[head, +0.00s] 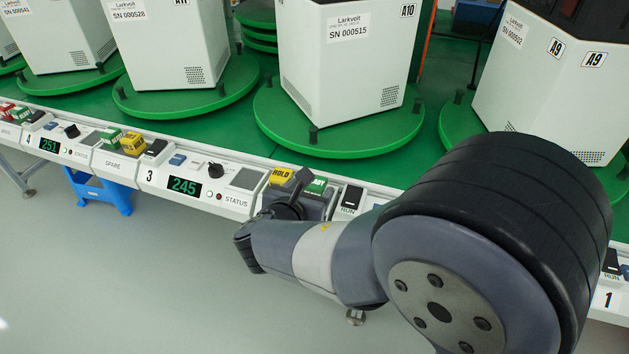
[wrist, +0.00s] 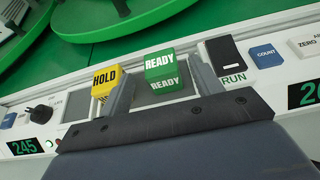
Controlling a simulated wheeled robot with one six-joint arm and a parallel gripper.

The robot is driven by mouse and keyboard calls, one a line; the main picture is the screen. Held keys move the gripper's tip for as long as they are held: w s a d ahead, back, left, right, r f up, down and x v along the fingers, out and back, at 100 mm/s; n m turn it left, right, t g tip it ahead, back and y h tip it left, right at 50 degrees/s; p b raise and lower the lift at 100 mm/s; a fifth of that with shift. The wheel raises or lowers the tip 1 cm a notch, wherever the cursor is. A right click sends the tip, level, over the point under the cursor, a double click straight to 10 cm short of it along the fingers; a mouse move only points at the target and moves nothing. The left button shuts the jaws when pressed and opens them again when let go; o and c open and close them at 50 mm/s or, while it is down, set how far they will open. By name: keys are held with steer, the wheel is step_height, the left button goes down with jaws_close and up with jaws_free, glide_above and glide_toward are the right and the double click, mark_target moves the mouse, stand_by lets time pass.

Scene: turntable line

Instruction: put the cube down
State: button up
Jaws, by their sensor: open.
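A green cube marked READY (wrist: 160,66) stands on a dark grey patch (wrist: 150,98) of the console, between the two fingers of my gripper (wrist: 162,78). The fingers are apart, one on each side of it, and the cube looks upright. Whether a finger still touches it I cannot tell. A yellow cube marked HOLD (wrist: 103,80) stands just left of the left finger. In the head view the READY cube (head: 317,186) and the HOLD cube (head: 281,175) show behind my gripper, which is partly hidden by my arm.
The RUN switch (wrist: 223,54) is close to the right finger, with a blue COUNT button (wrist: 264,55) further right. A 245 display (head: 185,187) lies to the left. Green turntables (head: 340,146) bearing white machines (head: 345,70) stand behind the console.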

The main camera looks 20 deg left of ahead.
steer(key=p+v, duration=0.1)
steer(key=v, duration=0.6)
steer(key=shift+s, duration=0.35)
